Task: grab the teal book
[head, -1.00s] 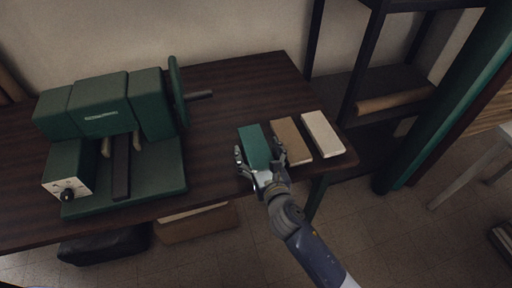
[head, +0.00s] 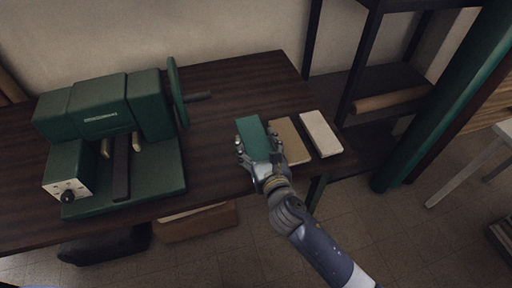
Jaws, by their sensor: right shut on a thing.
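The teal book (head: 253,138) is near the front edge of the dark wooden table, left of a brown book (head: 287,139) and a cream book (head: 320,133). My right gripper (head: 260,159) is shut on the near end of the teal book, a finger on each long side. The book looks slightly raised, but I cannot tell for certain whether it is clear of the table. My left gripper is not in view.
A green machine (head: 120,130) with a handwheel stands on the left of the table (head: 228,85). Dark shelving (head: 375,90) with a brown roll (head: 392,100) stands behind on the right. The table behind the books is bare.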

